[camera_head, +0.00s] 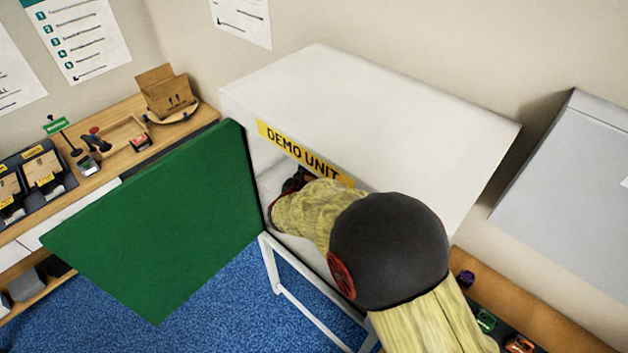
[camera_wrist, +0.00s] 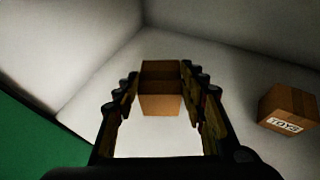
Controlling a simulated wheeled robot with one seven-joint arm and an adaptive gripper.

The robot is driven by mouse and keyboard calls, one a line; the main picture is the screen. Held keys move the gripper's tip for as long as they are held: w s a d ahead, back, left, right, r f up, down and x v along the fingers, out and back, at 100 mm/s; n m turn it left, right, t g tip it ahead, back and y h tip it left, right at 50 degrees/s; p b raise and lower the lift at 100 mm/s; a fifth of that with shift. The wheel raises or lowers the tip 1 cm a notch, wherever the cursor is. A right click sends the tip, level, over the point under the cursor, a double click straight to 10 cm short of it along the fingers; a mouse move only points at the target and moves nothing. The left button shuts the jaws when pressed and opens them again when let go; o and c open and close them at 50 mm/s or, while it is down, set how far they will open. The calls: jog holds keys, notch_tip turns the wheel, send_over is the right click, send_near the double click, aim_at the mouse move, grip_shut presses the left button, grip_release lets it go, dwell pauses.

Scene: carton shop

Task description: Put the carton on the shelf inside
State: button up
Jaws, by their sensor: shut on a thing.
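My gripper (camera_wrist: 159,74) is shut on a small brown carton (camera_wrist: 160,104), which sits between its fingers in the wrist view. Both are inside a white cabinet marked DEMO UNIT (camera_head: 370,95). Its green door (camera_head: 160,220) stands wide open to the left. In the head view my arm reaches in through the front opening and hides most of the inside, so the carton does not show there. Pale inner walls (camera_wrist: 95,75) surround the gripper. I cannot tell whether the carton touches the shelf surface.
A second brown carton labelled TOYS (camera_wrist: 288,107) is inside, right of the held one and apart from it. A wooden counter (camera_head: 115,125) with an open box (camera_head: 167,95) runs along the left wall. A grey unit (camera_head: 570,190) stands at right.

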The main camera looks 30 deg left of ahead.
jog(key=shift+f, duration=1.7)
jog(key=shift+f, duration=0.2)
jog(key=o, duration=1.2)
jog(key=shift+r, duration=0.2)
jog(key=shift+s+r, duration=0.15)
jog(key=shift+s, duration=0.2)
jog(key=v, duration=1.1)
jog(key=shift+d, duration=0.15)
jog(key=shift+s, duration=0.1)
